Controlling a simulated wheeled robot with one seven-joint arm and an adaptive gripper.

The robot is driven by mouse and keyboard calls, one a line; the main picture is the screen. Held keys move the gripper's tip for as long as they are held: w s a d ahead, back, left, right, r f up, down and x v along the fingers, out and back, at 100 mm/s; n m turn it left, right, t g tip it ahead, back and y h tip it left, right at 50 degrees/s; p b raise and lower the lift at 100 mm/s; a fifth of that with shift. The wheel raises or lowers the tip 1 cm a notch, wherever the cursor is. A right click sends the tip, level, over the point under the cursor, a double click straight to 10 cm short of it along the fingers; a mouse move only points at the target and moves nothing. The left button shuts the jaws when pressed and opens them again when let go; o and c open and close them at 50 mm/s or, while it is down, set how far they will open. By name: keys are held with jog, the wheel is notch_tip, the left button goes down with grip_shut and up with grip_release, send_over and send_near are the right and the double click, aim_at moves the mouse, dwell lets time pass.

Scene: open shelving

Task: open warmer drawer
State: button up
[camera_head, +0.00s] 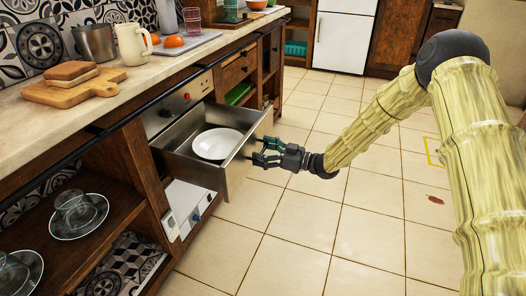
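The warmer drawer (232,178) is a metal drawer below the counter, left of centre, and it stands pulled out from its housing. A white plate (217,144) lies inside it. My gripper (262,152) comes from the right and is at the drawer's front edge. Its dark fingers look spread apart, one above the other, near the front panel. I cannot tell whether they touch the panel. The drawer's handle does not show clearly.
The warmer's control panel (180,103) is behind the drawer, under the counter (60,122). Below is another white-fronted unit (190,205). Open shelves at left hold glass cups on saucers (79,215).

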jog(key=shift+o, duration=1)
jog(key=shift+w+d+r, duration=0.1)
jog(key=shift+w+r, duration=0.05)
jog(key=shift+w, duration=0.05)
jog(key=shift+s, duration=0.1)
jog(key=v, duration=1.2)
